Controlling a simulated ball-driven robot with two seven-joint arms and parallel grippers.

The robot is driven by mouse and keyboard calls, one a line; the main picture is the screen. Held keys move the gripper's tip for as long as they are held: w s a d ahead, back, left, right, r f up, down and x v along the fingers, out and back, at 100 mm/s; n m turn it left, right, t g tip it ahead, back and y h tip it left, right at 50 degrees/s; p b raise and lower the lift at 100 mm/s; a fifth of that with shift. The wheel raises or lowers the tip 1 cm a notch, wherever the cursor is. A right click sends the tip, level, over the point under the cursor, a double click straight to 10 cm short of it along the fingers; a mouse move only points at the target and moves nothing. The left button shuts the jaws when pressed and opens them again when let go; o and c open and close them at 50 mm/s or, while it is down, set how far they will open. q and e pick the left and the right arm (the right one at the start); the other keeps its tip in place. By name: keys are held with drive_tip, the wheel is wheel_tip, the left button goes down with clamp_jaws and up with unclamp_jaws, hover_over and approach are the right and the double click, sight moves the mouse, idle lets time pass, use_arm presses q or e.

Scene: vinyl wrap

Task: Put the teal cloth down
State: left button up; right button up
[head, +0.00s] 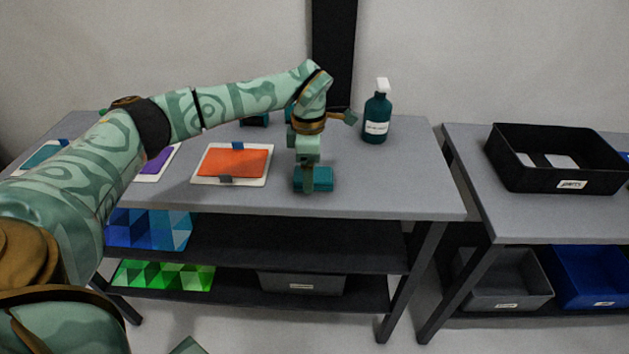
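The teal cloth (323,180) is a small folded block near the front edge of the grey workbench (385,190), right of the orange panel. My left gripper (309,182) points down at it, with one finger across the cloth's front face. The other finger is hidden behind the cloth, and the gripper looks shut on it. The cloth is at or just above the bench top; I cannot tell if it touches.
An orange sheet on a white panel (197,178) lies left of the cloth. A teal spray bottle (377,113) stands behind, to the right. A black bin (510,172) stands on a second bench. The first bench's right front is clear.

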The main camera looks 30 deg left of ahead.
use_arm(q)
drive_tip(key=shift+f, duration=0.95)
drive_tip(key=shift+r, duration=0.15)
drive_tip(key=shift+c, duration=1)
drive_tip(key=c, duration=1)
drive_tip(key=shift+o, duration=0.2)
